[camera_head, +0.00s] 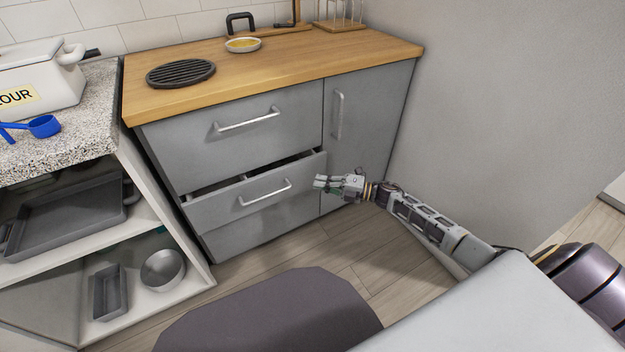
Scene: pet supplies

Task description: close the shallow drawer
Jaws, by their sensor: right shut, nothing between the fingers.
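My right gripper (318,183) is shut and empty. Its fingertips are at the right end of the drawer front; I cannot tell whether they touch it. The upper drawer (190,150) above it is shut. My left gripper is not in view.
A cabinet door (370,120) with a vertical handle is right of the drawers. An open shelf unit (150,205) with baking pans stands at left. A dark mat (270,315) lies on the floor. A grey wall (520,90) bounds the right.

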